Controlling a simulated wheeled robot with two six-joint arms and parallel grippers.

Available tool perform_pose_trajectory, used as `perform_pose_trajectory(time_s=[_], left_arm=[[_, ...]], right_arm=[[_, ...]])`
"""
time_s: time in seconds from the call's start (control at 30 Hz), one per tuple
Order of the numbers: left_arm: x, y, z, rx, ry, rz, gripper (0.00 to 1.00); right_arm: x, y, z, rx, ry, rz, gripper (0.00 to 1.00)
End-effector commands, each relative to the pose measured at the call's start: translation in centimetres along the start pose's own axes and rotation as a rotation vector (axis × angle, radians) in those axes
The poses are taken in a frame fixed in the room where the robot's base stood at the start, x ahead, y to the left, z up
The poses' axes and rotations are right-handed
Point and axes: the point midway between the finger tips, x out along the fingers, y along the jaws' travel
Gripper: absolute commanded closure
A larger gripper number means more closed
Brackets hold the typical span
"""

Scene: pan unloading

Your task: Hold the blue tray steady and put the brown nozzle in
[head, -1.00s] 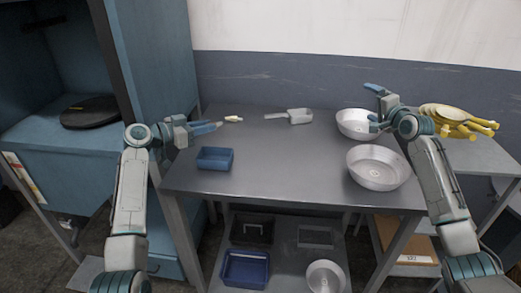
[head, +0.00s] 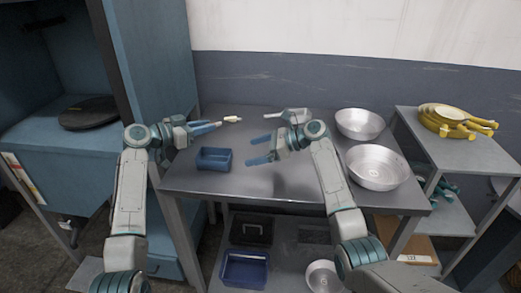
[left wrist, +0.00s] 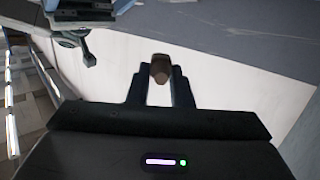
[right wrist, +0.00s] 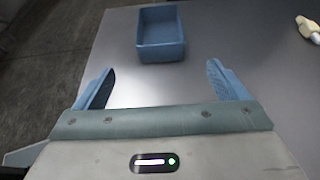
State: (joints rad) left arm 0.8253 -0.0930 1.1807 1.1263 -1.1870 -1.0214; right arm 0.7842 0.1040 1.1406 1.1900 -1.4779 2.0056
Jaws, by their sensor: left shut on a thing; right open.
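The blue tray (head: 214,167) stands upright on the left front of the metal table and looks empty. It also shows ahead in the right wrist view (right wrist: 162,51). My left gripper (head: 218,125) is shut on the nozzle (head: 233,119), a small pale piece with a brown part, behind and right of the tray. In the left wrist view its brown end (left wrist: 160,70) shows between the fingertips. My right gripper (head: 250,151) is open and empty, to the right of the tray with its fingers pointing at it. It does not touch the tray.
A grey scoop (head: 288,115) lies at the back of the table, partly behind my right arm. Two metal bowls (head: 360,123) (head: 377,167) stand on the right. Bananas (head: 447,122) lie on a side table. A darker blue bin (head: 245,268) is on the lower shelf.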

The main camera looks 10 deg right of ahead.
Motion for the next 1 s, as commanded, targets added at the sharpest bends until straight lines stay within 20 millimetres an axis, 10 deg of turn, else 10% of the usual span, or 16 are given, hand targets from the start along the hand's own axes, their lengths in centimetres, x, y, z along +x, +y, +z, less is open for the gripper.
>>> perform_pose_trajectory(time_s=[0.5,1.0], left_arm=[[0.0,0.0,0.0,0.000,0.000,0.000,1.00],[0.0,0.0,0.0,0.000,0.000,0.000,1.00]], right_arm=[[9.0,-0.1,0.0,-0.001,0.000,-0.002,0.06],[11.0,-0.1,-0.1,-0.004,0.002,-0.004,0.06]])
